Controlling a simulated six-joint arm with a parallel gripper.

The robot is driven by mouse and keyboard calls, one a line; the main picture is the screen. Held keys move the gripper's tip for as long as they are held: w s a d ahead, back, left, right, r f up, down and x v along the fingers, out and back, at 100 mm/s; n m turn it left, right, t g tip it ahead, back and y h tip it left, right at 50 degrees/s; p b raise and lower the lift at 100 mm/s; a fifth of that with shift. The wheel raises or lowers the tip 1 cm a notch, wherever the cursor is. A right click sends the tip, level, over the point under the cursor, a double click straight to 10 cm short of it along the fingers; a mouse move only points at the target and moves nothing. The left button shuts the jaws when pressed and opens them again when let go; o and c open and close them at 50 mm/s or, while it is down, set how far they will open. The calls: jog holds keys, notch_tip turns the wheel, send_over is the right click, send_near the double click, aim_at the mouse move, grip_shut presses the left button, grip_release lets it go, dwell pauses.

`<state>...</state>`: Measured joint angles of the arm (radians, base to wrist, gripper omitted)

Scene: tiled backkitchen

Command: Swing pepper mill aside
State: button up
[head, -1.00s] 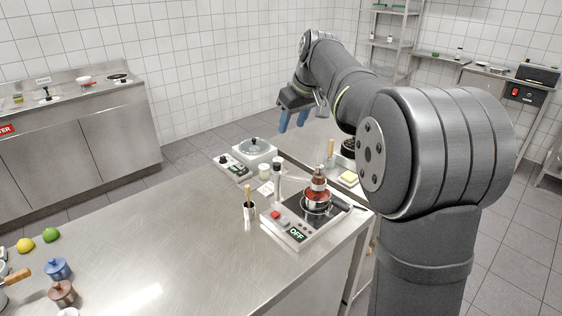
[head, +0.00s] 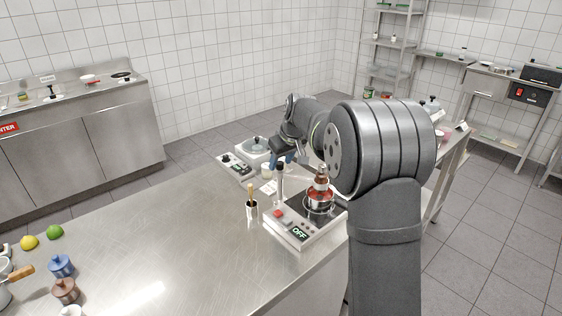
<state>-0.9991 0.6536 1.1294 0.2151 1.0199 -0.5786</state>
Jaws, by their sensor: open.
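What looks like the pepper mill (head: 321,177), brown with a pale band, is upright over a red pot (head: 319,200) on the hob. A slim post with a dark top (head: 280,180) stands just left of it at the back of the hob. I cannot tell clearly how the mill is held up. My gripper (head: 286,158) is behind the hob, near the lidded pan, apart from the mill. Its blue fingers are small and partly hidden by my arm; it is open and nothing shows between them.
The hob (head: 290,232) has a display reading OFF. A second cooker with a lidded pan (head: 256,146) stands behind left. A cup with a wooden-handled tool (head: 252,210) stands left of the hob. The counter's middle is clear; lemon, lime and small pots sit far left.

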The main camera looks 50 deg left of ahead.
jog(key=shift+a+f, duration=0.1)
jog(key=shift+f, duration=0.15)
grip_shut()
jog(key=shift+n, duration=0.3)
jog(key=n+g, duration=0.1)
jog(key=n, duration=0.3)
jog(key=n+g, duration=0.1)
jog(key=n, duration=0.1)
jog(key=shift+w+a+g+h, duration=0.1)
jog(key=shift+w+g+h, duration=0.15)
jog(key=shift+g+h, duration=0.05)
jog(key=n, duration=0.2)
jog(key=n+g+h, duration=0.1)
jog(key=n, duration=0.2)
jog(key=shift+w+a+g, duration=0.1)
jog(key=shift+g, duration=0.2)
jog(key=shift+n, duration=0.3)
